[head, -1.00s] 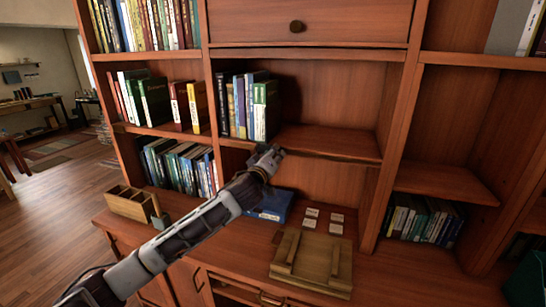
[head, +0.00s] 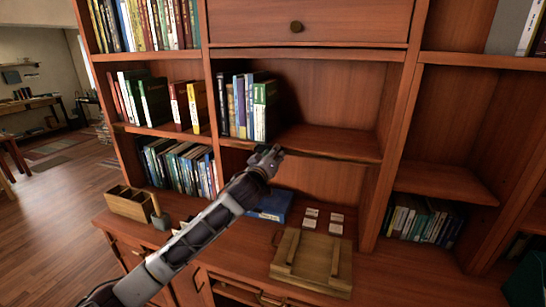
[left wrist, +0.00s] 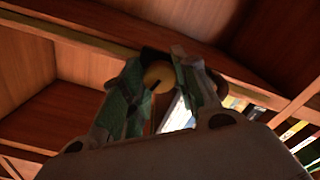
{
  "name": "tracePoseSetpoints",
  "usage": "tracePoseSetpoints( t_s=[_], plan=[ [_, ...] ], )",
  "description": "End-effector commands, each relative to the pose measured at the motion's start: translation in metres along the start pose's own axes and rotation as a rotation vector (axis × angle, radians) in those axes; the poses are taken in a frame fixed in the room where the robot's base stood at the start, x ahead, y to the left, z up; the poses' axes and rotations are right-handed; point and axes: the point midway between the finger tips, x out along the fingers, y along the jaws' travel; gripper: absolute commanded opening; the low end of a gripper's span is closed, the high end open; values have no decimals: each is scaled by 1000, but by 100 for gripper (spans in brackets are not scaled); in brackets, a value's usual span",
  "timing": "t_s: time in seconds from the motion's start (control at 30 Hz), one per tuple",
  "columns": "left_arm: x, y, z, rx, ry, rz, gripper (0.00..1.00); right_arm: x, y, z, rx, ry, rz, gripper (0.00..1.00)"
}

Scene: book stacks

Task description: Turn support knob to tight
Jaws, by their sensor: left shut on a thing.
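My left gripper (head: 268,154) reaches in from the lower left to the front edge of the middle shelf (head: 330,143), below the upright books. In the left wrist view my left gripper (left wrist: 160,88) has its two fingers closed on either side of a round, tan support knob (left wrist: 158,75) with a dark slot, under the shelf boards. The gripper is shut on this knob. The knob is hidden behind the gripper in the head view. I cannot read any tight or loose marking. My right gripper is not in view.
Books (head: 250,105) stand on the shelf just above the gripper. On the desk below are a blue book (head: 272,206), small white cards (head: 311,212), a wooden tray-like stand (head: 312,262) and a wooden box (head: 128,203). The shelf's right part is empty.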

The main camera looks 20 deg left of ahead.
Motion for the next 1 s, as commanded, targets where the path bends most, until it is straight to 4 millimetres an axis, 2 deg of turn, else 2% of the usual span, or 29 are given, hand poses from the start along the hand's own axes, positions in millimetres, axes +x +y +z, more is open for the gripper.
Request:
tracePoseSetpoints(
  t_s=[0.37,1.0],
  plan=[
    [0,0,1,136,-2,-2,6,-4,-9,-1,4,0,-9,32],
    [0,0,0,434,-3,-1,6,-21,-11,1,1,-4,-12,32]
  ],
)
